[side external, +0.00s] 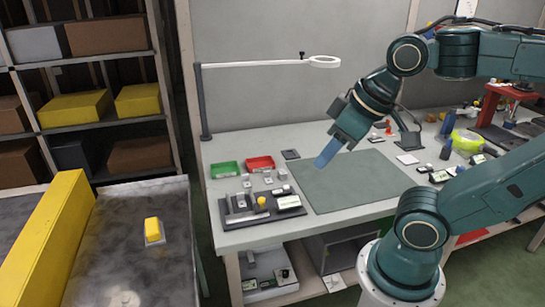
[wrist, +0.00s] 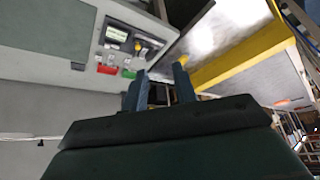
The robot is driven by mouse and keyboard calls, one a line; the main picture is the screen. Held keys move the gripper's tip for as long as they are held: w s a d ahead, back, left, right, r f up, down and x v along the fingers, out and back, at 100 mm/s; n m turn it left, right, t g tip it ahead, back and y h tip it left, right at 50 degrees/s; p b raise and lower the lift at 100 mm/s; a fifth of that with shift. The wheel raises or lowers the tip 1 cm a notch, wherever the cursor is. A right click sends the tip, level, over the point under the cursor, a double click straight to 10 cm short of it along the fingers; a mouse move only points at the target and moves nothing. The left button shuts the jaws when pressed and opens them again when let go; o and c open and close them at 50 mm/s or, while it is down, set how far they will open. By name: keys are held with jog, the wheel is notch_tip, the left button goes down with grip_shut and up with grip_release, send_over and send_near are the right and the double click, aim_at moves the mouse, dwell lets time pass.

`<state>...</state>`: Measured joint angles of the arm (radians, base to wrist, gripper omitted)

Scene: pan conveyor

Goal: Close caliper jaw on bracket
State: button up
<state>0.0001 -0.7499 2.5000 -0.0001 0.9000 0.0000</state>
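A dark flat fixture (side external: 265,217) lies at the front left of the bench, with grey upright blocks (side external: 241,200), a yellow knob (side external: 262,201) and a white display (side external: 289,202) on it. It looks like the caliper, and its display also shows in the wrist view (wrist: 117,34). Small grey metal pieces (side external: 283,175) stand just behind it; I cannot tell which piece is the bracket or whether a jaw touches it. My gripper (side external: 322,163) hangs above the green mat, right of and higher than the fixture. In the wrist view its fingers (wrist: 159,84) are apart, with nothing seen between them.
A green tray (side external: 224,169) and a red tray (side external: 260,163) sit behind the fixture. A lamp arm (side external: 260,64) reaches over the bench's back. The green mat (side external: 350,182) is clear. A conveyor (side external: 130,265) with a yellow-topped block (side external: 153,229) is left, apart from the bench.

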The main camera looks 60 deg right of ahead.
grip_shut()
jog(key=w+d+f+m+g+y, duration=0.3)
jog(key=w+d+f, duration=0.4)
jog(key=w+d, duration=0.3)
jog(key=w+d+f+m+t+y, duration=0.2)
jog(key=d+f+m+y, duration=0.1)
jog(key=d+f, duration=0.6)
jog(key=shift+d+f+m+y, duration=0.35)
jog(key=shift+d+m, duration=0.25)
jog(key=shift+d, duration=0.6)
